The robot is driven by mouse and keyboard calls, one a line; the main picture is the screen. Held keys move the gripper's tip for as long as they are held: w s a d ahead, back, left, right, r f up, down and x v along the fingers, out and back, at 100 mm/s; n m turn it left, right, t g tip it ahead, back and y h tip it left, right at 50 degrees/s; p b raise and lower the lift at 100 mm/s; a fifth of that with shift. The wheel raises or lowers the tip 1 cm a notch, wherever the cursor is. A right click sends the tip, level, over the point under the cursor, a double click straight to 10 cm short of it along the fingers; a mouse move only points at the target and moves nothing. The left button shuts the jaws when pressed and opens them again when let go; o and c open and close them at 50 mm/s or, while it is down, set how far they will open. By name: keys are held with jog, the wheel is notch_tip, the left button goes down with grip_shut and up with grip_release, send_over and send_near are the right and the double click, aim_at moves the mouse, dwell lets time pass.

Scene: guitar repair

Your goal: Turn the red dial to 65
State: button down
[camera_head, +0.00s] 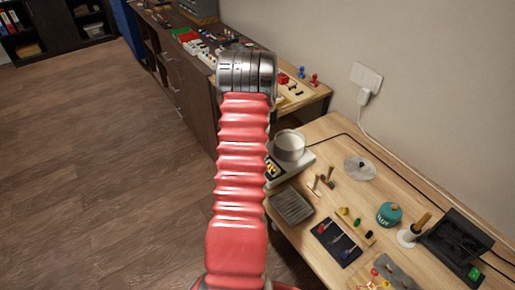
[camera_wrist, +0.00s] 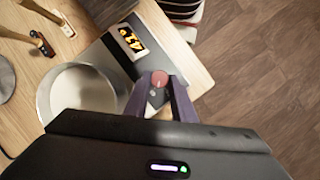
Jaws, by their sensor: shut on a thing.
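A round metal pot (camera_wrist: 80,92) sits on the device. In the head view the device (camera_head: 296,165) and pot (camera_head: 289,145) stand at the left edge of the workbench; my red arm hides the dial and my gripper there.
The wooden workbench (camera_head: 330,140) holds a grey tray (camera_head: 291,206), a black tool mat (camera_head: 336,241), a teal jar (camera_head: 389,214), a clear disc (camera_head: 360,167) and an open black case (camera_head: 458,244). A dark cabinet (camera_head: 180,85) stands behind. The floor on the left is clear.

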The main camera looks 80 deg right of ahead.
jog(key=m+t, duration=0.1)
jog(key=m, duration=0.2)
jog(key=shift+s+a+m, duration=0.1)
jog(key=shift+m, duration=0.2)
jog(key=shift+t, duration=0.3)
jog(key=c, duration=1.8)
grip_release()
jog(key=v, duration=1.3)
jog(key=shift+d+r, duration=0.25)
